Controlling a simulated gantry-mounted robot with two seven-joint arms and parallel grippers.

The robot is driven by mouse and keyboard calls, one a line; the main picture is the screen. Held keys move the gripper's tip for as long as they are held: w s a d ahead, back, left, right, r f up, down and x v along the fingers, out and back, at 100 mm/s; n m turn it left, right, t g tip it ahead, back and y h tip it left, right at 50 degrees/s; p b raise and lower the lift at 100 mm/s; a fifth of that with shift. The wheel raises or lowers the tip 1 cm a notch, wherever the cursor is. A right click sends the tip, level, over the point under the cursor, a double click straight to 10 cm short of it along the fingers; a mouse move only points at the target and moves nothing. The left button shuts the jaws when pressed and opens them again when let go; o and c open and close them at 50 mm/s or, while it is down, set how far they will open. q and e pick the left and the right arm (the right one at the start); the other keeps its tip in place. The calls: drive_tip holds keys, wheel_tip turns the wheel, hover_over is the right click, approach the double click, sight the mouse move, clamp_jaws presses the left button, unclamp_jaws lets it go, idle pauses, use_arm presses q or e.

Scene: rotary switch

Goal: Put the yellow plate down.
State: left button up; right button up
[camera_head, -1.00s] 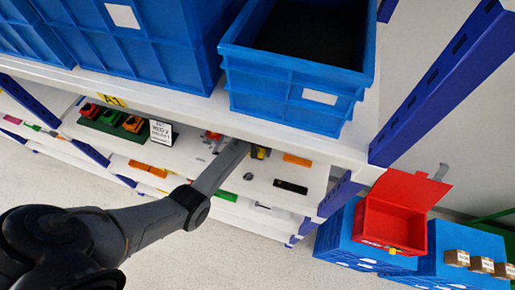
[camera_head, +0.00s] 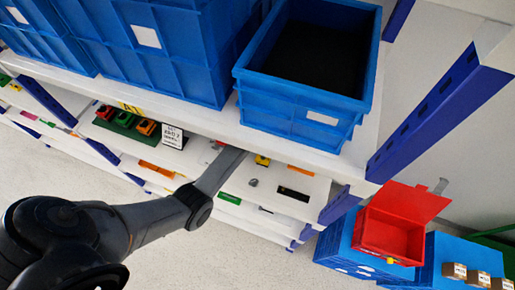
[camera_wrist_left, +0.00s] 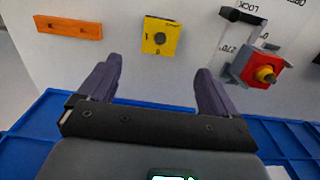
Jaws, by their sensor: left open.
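The yellow plate (camera_wrist_left: 160,37) has a dark round spot and a small mark. In the left wrist view it appears flat on the white surface, beyond my open left gripper (camera_wrist_left: 157,70), whose purple-grey fingers stand apart and do not touch it. In the head view the yellow plate (camera_head: 262,160) shows on the white shelf below the blue bins. My left arm reaches in there, and its fingertips are hidden under the upper shelf edge. The rotary switch (camera_wrist_left: 264,72), red with a yellow centre and a grey bracket, stands right of the plate. My right gripper is not in view.
An orange bar (camera_wrist_left: 68,27) lies left of the plate, and a black handle (camera_wrist_left: 242,15) lies to the right. A blue edge (camera_wrist_left: 30,125) runs behind the gripper. The upper shelf carries blue bins (camera_head: 305,75). An open red box (camera_head: 390,235) stands at the lower right.

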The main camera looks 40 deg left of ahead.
use_arm(q)
drive_tip(key=s+d+r+m+t, duration=0.1)
drive_tip(key=s+d, duration=0.3)
drive_tip(key=s, duration=0.5)
drive_tip(key=s+d+r+m+t, duration=0.1)
drive_tip(key=s+d+r+m, duration=0.2)
drive_tip(key=s, duration=0.6)
drive_tip(key=s+d+r+m+t, duration=0.1)
drive_tip(key=s+d+r, duration=0.3)
drive_tip(key=s, duration=0.5)
drive_tip(key=shift+d+m+t, duration=0.3)
drive_tip(key=shift+d+m, duration=0.4)
drive_tip(key=shift+m, duration=0.1)
